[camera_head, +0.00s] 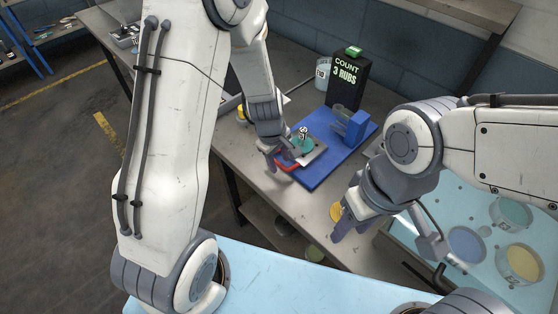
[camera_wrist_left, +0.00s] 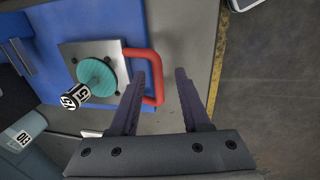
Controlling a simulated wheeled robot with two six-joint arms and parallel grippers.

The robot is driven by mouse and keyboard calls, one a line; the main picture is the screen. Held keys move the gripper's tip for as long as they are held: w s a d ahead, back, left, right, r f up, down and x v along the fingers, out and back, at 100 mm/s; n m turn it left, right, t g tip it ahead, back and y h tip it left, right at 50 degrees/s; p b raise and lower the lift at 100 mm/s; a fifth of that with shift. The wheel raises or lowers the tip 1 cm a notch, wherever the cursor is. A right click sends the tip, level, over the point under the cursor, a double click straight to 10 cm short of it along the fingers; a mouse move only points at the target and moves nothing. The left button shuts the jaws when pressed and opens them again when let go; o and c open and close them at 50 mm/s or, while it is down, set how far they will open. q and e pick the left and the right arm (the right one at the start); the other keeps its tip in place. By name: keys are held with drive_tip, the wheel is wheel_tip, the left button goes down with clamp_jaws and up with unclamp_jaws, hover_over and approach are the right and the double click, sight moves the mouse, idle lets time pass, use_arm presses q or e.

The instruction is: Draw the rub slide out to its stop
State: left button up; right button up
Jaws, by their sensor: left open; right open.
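The rub slide is a grey metal plate (camera_head: 313,155) with a teal disc and a labelled peg, on a blue base (camera_head: 335,163). In the left wrist view the slide (camera_wrist_left: 68,55) has a red loop handle (camera_wrist_left: 155,75) at its outer end. My left gripper (camera_head: 277,158) is at this handle. In the left wrist view its open fingers (camera_wrist_left: 161,75) show on either side of the handle's outer bar; whether they touch it cannot be told. My right gripper (camera_head: 350,228) is open and empty near the bench's front edge.
A black counter box (camera_head: 347,82) reading "COUNT 3 RUBS" stands behind the blue base. A pale blue tray (camera_head: 492,274) with several round pots is at the right. Bare bench lies in front of the base.

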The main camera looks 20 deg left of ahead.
use_arm(q)
wheel_tip(320, 180, up, 9)
drive_tip(key=s+p, duration=0.1)
drive_tip(key=shift+s+a+r, duration=0.2)
drive_tip(key=shift+s+a, duration=0.1)
drive_tip(key=shift+a, duration=0.1)
use_arm(e)
drive_tip(key=shift+r, duration=0.8)
